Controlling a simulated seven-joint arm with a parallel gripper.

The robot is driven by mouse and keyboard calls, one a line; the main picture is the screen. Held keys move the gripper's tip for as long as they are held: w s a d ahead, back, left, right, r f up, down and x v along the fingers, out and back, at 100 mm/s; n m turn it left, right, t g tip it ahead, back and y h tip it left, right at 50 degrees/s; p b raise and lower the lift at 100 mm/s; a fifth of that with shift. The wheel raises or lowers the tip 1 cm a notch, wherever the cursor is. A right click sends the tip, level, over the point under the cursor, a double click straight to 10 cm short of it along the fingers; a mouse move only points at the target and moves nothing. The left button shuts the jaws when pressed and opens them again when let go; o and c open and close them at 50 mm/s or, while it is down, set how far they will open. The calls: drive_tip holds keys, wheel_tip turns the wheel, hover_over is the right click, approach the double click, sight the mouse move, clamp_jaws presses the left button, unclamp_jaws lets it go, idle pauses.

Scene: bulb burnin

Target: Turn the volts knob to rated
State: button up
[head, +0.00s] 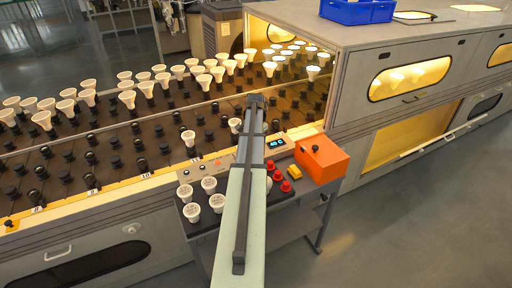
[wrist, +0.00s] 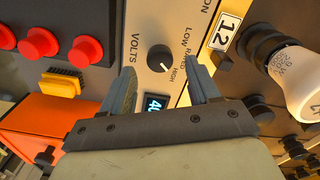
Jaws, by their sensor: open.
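The round black volts knob (wrist: 160,58) sits on a pale panel (wrist: 150,25) in the wrist view, with VOLTS, LOW, RATED and HIGH printed around it. A pale pointer mark on it faces the lower part of the picture, near HIGH; its exact setting is hard to tell. My gripper (wrist: 162,78) is open, one finger on each side of the knob in the picture. I cannot tell whether either finger touches it. A lit blue display (wrist: 155,102) lies partly hidden behind the gripper; it also shows in the head view (head: 276,143). My arm hides the knob in the head view.
Red buttons (wrist: 86,50), a yellow block (wrist: 62,83) and an orange box (head: 321,158) stand beside the panel. A white bulb (wrist: 296,75) sits in a socket close to the right finger. Several bulbs (head: 192,211) stand on the left of the cart.

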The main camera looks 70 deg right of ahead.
drive_tip(key=shift+f, duration=1.4)
drive_tip(key=c, duration=1)
drive_tip(key=shift+c, duration=0.2)
drive_tip(key=shift+n, duration=0.3)
drive_tip(key=n, duration=0.3)
drive_tip(key=shift+n, duration=2.1)
